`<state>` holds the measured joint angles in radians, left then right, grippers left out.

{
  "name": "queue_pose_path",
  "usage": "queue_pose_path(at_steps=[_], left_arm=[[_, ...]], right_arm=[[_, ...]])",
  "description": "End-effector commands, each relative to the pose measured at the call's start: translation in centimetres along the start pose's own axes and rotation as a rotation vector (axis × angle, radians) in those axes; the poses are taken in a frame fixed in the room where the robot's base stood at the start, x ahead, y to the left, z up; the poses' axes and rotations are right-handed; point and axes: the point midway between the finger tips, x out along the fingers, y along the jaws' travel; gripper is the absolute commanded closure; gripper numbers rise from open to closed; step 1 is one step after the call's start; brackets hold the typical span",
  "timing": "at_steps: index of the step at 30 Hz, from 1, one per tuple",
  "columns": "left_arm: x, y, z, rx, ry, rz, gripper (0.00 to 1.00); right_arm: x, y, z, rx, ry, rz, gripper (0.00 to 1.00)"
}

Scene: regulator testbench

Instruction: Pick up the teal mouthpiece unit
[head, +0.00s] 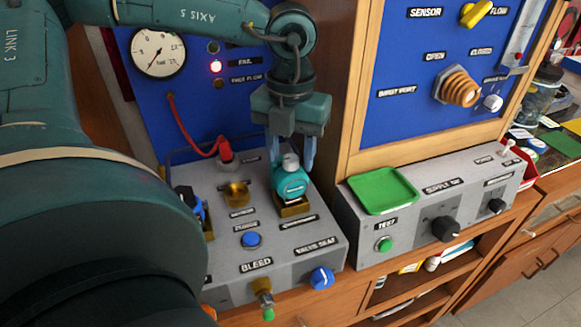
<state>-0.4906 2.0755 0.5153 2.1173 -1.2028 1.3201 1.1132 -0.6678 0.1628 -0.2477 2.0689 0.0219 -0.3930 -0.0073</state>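The teal mouthpiece unit (290,183) is a round teal body with a grey cap on top. It sits in a brass-coloured holder (293,209) on the sloped grey bench panel (222,264). My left gripper (292,163) points down over the unit, its two pale blue fingers apart. The fingertips are at about the height of the cap, one to each side in the picture. I cannot tell whether they touch the unit. My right gripper is not in view.
A red plug and hose (225,153) and an empty-looking brass holder (235,193) are to the left. A blue valve (189,203) stands further left. A green tray (384,190) lies on the right-hand box. A wooden post (347,80) rises close right of the gripper.

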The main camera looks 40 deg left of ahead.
Motion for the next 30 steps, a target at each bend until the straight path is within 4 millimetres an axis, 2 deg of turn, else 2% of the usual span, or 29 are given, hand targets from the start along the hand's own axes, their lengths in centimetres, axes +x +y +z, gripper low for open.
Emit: queue_pose_path(at_steps=[2, 16, 30], left_arm=[[-0.02, 0.0, 0.01, 0.0, 0.0, 0.0, 0.61], [-0.05, 0.01, 0.01, 0.0, 0.0, 0.001, 1.0], [-0.14, -0.01, 0.04, 0.0, -0.002, 0.0, 1.0]], right_arm=[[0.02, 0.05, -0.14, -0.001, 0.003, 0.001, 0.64], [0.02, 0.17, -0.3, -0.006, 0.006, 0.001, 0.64], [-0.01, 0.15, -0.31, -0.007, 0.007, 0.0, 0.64]])
